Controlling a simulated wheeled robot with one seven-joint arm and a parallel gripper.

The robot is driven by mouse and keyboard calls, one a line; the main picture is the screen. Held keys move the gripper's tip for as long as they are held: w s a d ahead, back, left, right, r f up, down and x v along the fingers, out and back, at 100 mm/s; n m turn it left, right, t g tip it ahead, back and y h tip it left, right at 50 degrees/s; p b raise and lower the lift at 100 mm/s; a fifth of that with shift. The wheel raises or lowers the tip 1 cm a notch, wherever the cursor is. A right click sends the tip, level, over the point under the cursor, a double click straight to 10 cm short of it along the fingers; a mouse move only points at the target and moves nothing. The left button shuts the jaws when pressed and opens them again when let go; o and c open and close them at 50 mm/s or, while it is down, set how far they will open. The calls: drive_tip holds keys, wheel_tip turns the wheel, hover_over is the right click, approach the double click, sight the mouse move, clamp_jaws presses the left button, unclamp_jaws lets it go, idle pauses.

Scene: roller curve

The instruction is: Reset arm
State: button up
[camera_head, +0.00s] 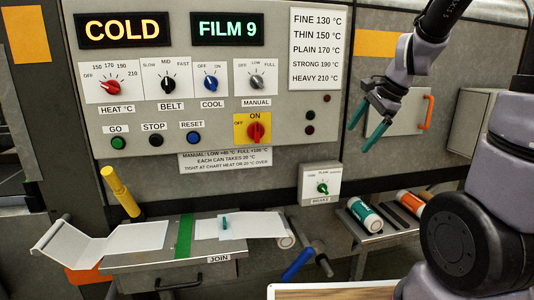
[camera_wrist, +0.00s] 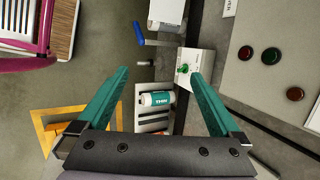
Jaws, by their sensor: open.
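My gripper (camera_head: 375,124) hangs at the right of the control panel (camera_head: 190,70) in the head view, teal fingers pointing down. In the wrist view my gripper (camera_wrist: 160,100) has its two fingers spread wide with nothing held between them. The green-labelled THIN roll (camera_wrist: 157,99) shows well beyond the fingers, lying on its rack. My arm (camera_head: 430,40) comes in from the top right.
The COLD and FILM 9 displays sit above several knobs. A table with a green strip (camera_head: 184,236) and pale film (camera_head: 135,240) stands at the lower left. A rack holds the THIN roll (camera_head: 365,215) and an orange-labelled roll (camera_head: 412,202). The brake box (camera_head: 320,185) juts out below my gripper.

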drive_tip(key=s+r+n+t+h, duration=0.1)
drive_tip(key=s+r+n+t, duration=0.2)
drive_tip(key=s+r+n, duration=0.8)
drive_tip(key=s, duration=0.4)
drive_tip(key=shift+a+h, duration=0.3)
drive_tip(key=shift+h, duration=0.1)
